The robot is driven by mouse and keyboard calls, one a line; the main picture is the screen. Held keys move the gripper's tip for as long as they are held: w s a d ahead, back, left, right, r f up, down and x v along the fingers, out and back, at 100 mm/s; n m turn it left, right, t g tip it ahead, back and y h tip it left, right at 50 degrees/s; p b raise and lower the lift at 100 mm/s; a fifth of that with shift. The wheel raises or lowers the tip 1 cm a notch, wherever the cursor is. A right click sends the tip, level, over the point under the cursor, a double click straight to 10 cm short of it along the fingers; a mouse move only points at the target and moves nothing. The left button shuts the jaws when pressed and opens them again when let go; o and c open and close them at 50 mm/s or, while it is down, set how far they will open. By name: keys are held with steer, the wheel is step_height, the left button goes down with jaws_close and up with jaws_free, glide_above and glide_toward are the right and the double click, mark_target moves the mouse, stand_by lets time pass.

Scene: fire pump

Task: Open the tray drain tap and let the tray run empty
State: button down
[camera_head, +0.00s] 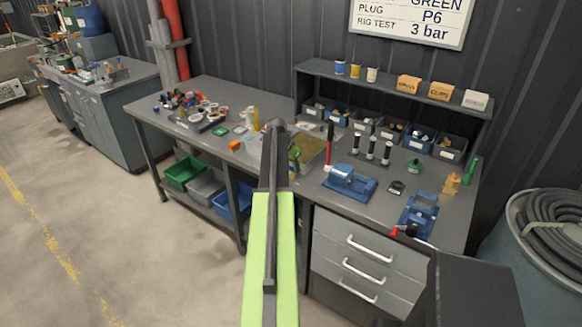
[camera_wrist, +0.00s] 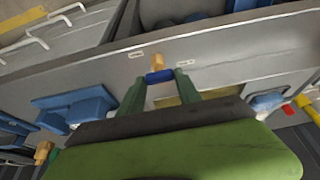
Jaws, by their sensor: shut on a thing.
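In the wrist view, the green fingers of my gripper (camera_wrist: 159,78) stand either side of a small blue handle and are shut on it. A brass piece of the tap (camera_wrist: 157,62) shows just beyond the handle, in front of a grey edge. The handle lies crosswise in the picture; whether the tap is open cannot be told, and no running water shows. In the head view, a shallow tray with an olive-brown floor (camera_head: 312,148) sits on the bench, partly behind my arm. My arm hides most of the gripper and the tap there.
The grey bench (camera_head: 240,95) carries a blue vise (camera_head: 350,180), a second blue device (camera_head: 418,215), black cylinders (camera_head: 372,147) and parts bins (camera_head: 450,148). A drawer unit (camera_head: 365,265) stands below. A hose drum (camera_head: 548,250) is at right. The floor at left is clear.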

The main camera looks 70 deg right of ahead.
steer(key=n+t, duration=0.1)
steer(key=n, duration=0.3)
steer(key=shift+s+t, duration=0.15)
steer(key=shift+t, duration=0.25)
steer(key=n+t, duration=0.1)
steer(key=n, duration=0.3)
steer(key=shift+s+d+n+t, duration=0.1)
steer(key=shift+n+t, duration=0.2)
steer(key=shift+t, duration=0.1)
steer(key=n, duration=0.2)
steer(key=n+t+y, duration=0.1)
steer(key=n, duration=0.1)
steer(key=shift+d+n+y, duration=0.15)
steer(key=shift+n+y, duration=0.15)
steer(key=shift+n+t+y, duration=0.5)
steer(key=shift+n+y, duration=0.3)
steer(key=shift+n, duration=1.5)
steer(key=c, duration=0.8)
jaws_free()
steer(key=shift+c, duration=0.2)
steer(key=shift+s, duration=0.1)
